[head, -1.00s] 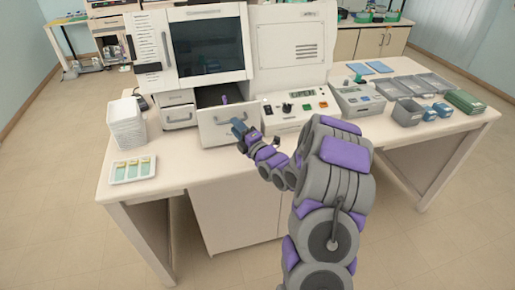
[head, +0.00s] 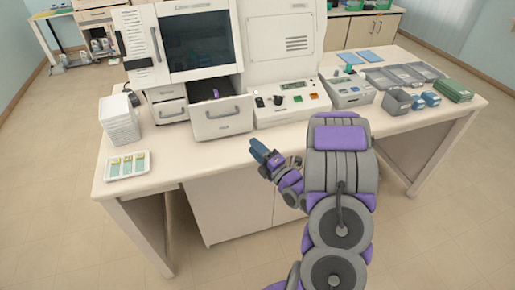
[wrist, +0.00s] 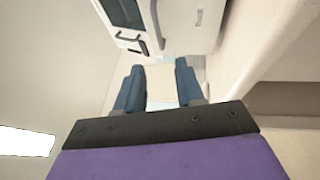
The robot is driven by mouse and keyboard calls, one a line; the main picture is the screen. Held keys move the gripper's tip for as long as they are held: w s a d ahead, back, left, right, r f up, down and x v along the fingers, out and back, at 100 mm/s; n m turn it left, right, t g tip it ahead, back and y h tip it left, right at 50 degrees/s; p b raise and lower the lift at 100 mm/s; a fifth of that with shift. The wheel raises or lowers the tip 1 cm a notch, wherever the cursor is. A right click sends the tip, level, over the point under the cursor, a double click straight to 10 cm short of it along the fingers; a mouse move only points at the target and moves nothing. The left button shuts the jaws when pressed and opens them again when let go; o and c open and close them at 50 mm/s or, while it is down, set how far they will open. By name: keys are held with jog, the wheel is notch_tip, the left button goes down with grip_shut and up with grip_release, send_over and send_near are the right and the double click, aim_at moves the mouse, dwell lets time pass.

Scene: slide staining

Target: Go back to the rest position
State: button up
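My gripper (head: 262,152) is in front of the desk's front edge, below and right of the open drawer, apart from its handle. In the wrist view my gripper (wrist: 160,88) has its two blue fingers spread with nothing between them. The drawer (head: 222,119) of the staining machine (head: 200,45) is pulled out, with a small purple item (head: 216,93) inside. The drawer front also shows in the wrist view, rotated, near the top.
The desk (head: 165,165) holds a white slide tray (head: 127,166) and a stack of white containers (head: 119,120) at left. A control panel (head: 290,102), a grey device (head: 347,90), grey bins (head: 397,102) and a green box (head: 454,91) stand at right. The floor in front is free.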

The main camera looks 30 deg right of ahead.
jog(key=shift+s, duration=0.25)
dwell(0.4)
jog(key=s+a+r+m+g, duration=0.3)
jog(key=s+a+m+g, duration=0.3)
jog(key=s, duration=0.5)
jog(key=s+a+r+m+g+h, duration=0.1)
jog(key=s+a+r+m+g, duration=0.1)
jog(key=s+a+m+g, duration=0.5)
jog(key=s+a+r+m+g+h, duration=0.1)
jog(key=s+a+r+m+g, duration=0.2)
jog(key=s+a+m+g, duration=0.4)
jog(key=s+a+g, duration=0.1)
jog(key=s+a, duration=0.1)
jog(key=s, duration=0.6)
jog(key=shift+s+r+g, duration=0.3)
jog(key=shift+w, duration=0.1)
